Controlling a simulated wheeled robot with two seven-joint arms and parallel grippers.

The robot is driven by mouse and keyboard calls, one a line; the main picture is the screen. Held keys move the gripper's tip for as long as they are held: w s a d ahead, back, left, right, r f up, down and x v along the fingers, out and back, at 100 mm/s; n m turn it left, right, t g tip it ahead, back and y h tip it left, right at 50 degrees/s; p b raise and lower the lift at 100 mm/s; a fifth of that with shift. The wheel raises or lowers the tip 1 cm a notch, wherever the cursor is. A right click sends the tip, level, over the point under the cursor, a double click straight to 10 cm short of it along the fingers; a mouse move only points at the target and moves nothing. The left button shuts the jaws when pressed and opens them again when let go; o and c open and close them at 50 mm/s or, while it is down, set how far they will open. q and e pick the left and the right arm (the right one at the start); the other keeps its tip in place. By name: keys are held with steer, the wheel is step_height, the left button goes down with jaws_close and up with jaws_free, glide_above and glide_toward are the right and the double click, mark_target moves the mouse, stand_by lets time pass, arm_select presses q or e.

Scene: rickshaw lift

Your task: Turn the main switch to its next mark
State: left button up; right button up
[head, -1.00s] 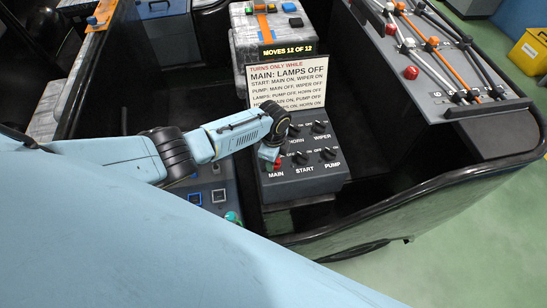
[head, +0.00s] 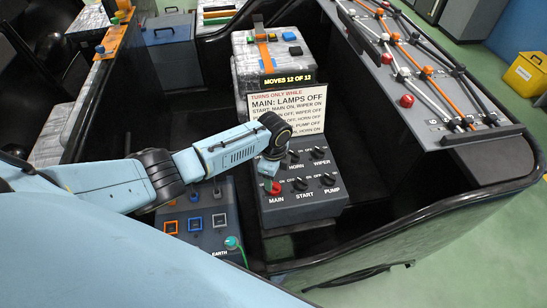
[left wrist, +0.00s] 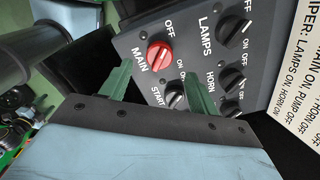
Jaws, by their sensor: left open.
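The main switch is a red round knob (head: 275,188) at the near left corner of a dark switch panel (head: 325,205). In the left wrist view the red knob (left wrist: 159,55) has OFF and ON marks beside it; which mark it points at is hard to tell. My left gripper (head: 269,172) is over that corner of the panel. In the left wrist view its two green fingers (left wrist: 158,70) are apart, with the knob beyond and between their tips, not gripped. The lamps switch (left wrist: 233,30) shows there but is hidden in the head view. My right gripper is not in view.
Start (head: 300,184), pump (head: 328,179), horn (head: 294,159) and wiper (head: 318,153) knobs sit close by. A white rule sign (head: 290,102) stands behind the panel, under a "MOVES 12 OF 12" display (head: 288,79). A box with square buttons (head: 205,235) is to the left.

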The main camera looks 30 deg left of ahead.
mark_target(274, 184)
arm_select(q)
step_height(274, 184, up, 8)
steer(key=shift+f+p, duration=0.25)
steer(key=shift+p, duration=0.15)
